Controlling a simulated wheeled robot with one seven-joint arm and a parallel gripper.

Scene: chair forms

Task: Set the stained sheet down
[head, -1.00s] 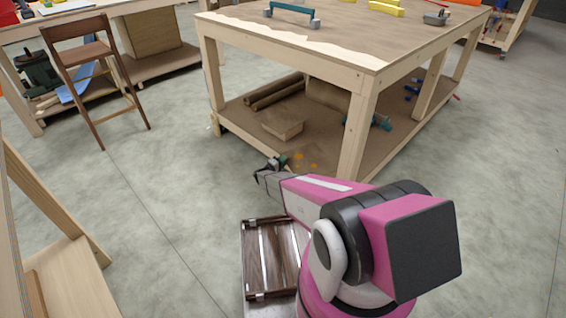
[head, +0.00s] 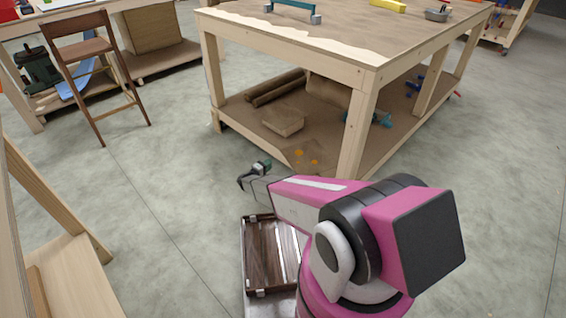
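Orange stains (head: 306,159) show on the brown surface at the near corner of the workbench's lower shelf (head: 240,112). I cannot make out the outline of a separate stained sheet there. My gripper (head: 254,174) is low, just left of the stains and in front of the shelf's near edge. It points away to the left. Its dark fingertip and a dark green part show, but they are too small to tell whether it is open or holds anything. No sheet is seen hanging from it.
A dark slatted wooden tray (head: 268,258) lies below my arm. A brown box (head: 283,121) and rolls sit on the lower shelf. A brown chair (head: 95,75) stands left; floor between is clear.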

